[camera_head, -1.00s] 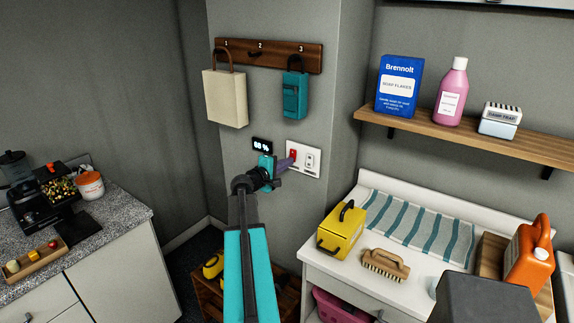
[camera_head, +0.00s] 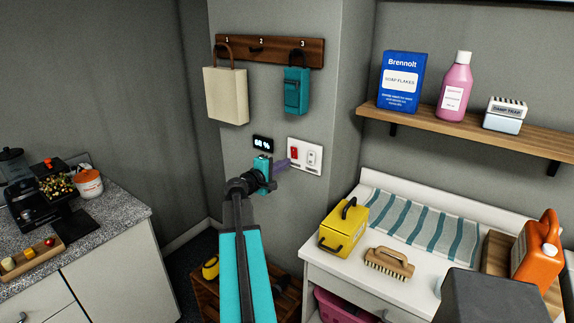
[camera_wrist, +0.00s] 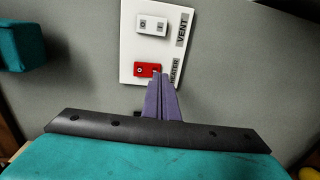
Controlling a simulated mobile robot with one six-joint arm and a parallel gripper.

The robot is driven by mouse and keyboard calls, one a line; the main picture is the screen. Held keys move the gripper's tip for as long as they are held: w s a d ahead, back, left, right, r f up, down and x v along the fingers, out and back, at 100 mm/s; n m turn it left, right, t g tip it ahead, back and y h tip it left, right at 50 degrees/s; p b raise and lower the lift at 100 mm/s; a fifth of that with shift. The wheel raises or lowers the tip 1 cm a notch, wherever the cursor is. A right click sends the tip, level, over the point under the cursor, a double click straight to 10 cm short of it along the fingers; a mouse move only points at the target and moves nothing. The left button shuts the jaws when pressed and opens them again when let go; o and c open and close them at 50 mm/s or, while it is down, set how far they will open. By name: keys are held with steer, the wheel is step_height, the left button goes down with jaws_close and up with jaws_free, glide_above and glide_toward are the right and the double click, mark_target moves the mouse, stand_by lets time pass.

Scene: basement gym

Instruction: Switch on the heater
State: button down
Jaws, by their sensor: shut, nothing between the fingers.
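The white switch plate (camera_head: 304,168) is on the wall pillar. It holds a red rocker switch (camera_head: 294,153) and a white rocker switch (camera_head: 311,156). In the wrist view the red switch (camera_wrist: 141,69) is beside the label HEATER (camera_wrist: 175,71), and the white switch (camera_wrist: 152,25) is beside VENT. My gripper (camera_head: 285,164) is shut and empty, its purple fingers pointing at the plate just below and left of the red switch in the head view. In the wrist view the fingertips (camera_wrist: 166,84) overlap the right end of the red switch. I cannot tell contact or which way the rocker is tilted.
A small dark display (camera_head: 263,143) is left of the plate. Above hang a cream bag (camera_head: 226,96) and a teal bag (camera_head: 297,92) on a wooden rack. A counter with a yellow box (camera_head: 344,228) and brush (camera_head: 389,263) is below right.

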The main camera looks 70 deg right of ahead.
steer(key=f+b+v, duration=0.2)
steer(key=b+v, duration=0.1)
steer(key=v, duration=0.7)
steer(key=shift+a, duration=0.45)
steer(key=shift+f, duration=0.15)
